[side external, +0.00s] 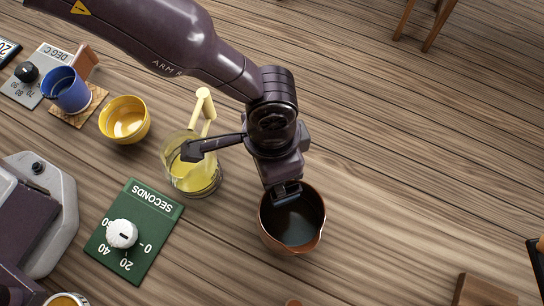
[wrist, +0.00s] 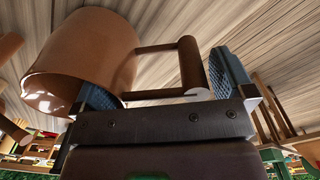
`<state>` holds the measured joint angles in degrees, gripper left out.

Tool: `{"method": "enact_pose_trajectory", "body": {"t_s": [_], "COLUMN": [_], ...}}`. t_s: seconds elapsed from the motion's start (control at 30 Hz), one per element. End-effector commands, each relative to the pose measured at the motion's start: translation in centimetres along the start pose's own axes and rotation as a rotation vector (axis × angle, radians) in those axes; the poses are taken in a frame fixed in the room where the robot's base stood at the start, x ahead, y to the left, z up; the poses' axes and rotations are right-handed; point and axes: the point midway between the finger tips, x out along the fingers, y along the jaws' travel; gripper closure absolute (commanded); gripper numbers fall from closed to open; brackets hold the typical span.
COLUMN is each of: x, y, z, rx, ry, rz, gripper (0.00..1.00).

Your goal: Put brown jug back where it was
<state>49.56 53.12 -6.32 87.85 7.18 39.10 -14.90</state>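The brown jug (side external: 318,232) is on the right of the wooden table in the side view, its open top facing up and its inside dark. My gripper (side external: 287,192) is at the jug's far rim, pointing down. In the wrist view the jug (wrist: 85,50) fills the upper left, with its squared handle (wrist: 191,65) reaching right. My gripper's blue finger pads (wrist: 165,85) stand wide apart, one by the jug wall and one just outside the handle. I see no clear grip. Whether the jug's base touches the table is hidden.
Left of the jug are a glass pitcher (side external: 192,178) with yellow contents, a yellow bowl (side external: 124,121), a blue mug (side external: 67,91) and a green SECONDS dial panel (side external: 133,233). A brown wooden block (side external: 484,290) lies at lower right.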

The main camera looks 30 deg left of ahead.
Motion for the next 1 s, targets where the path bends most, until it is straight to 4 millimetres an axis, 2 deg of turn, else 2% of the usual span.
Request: {"method": "enact_pose_trajectory", "body": {"t_s": [0.27,0.37,0.7,0.83,1.0], "x": [-0.6,-1.9,-9.1,-11.0,-12.2], "y": [0.0,0.0,0.0,0.0,0.0], "z": [0.0,-0.1,-0.1,-0.1,0.0], "rx": [0.000,0.000,0.000,0.000,0.000], "ry": [0.001,0.004,0.004,0.003,0.001], "rz": [0.000,0.001,0.000,0.001,0.001], "gripper": [0.00,0.00,0.00,0.00,0.00]}}
